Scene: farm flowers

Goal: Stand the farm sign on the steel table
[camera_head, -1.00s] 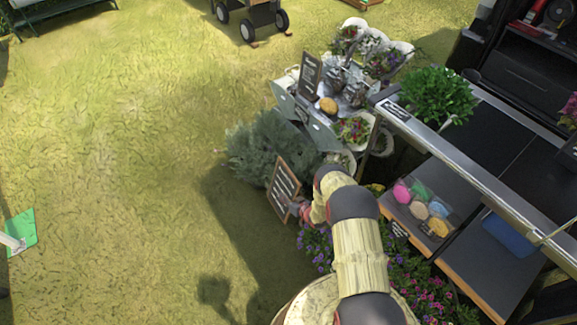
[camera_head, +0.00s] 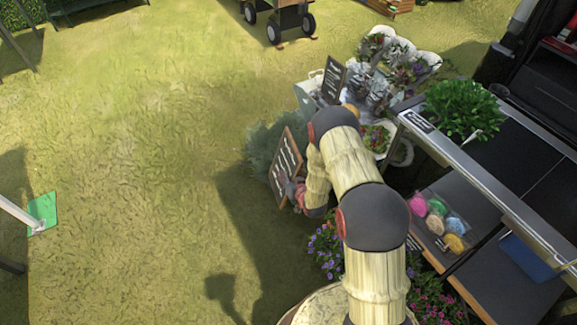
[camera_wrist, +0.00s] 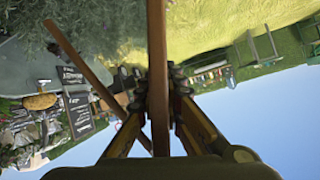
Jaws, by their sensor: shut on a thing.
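The farm sign (camera_head: 287,163), a dark board with pale writing in a wooden frame, is in my gripper (camera_head: 298,192) in the head view. My gripper is shut on the sign's frame edge. The sign stands tilted above the grass, left of the flower display. In the wrist view a wooden frame bar (camera_wrist: 158,75) runs upright between the fingers of my gripper (camera_wrist: 158,88), and a second bar slants to its left. A grey metal table (camera_head: 309,98) lies beyond the sign, partly hidden by my arm.
A second small chalkboard (camera_head: 333,78) stands on the grey table among potted flowers (camera_head: 408,70). A long metal-edged counter (camera_head: 480,180) with a green plant (camera_head: 464,108) is at right. Purple flowers (camera_head: 325,250) grow below my arm.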

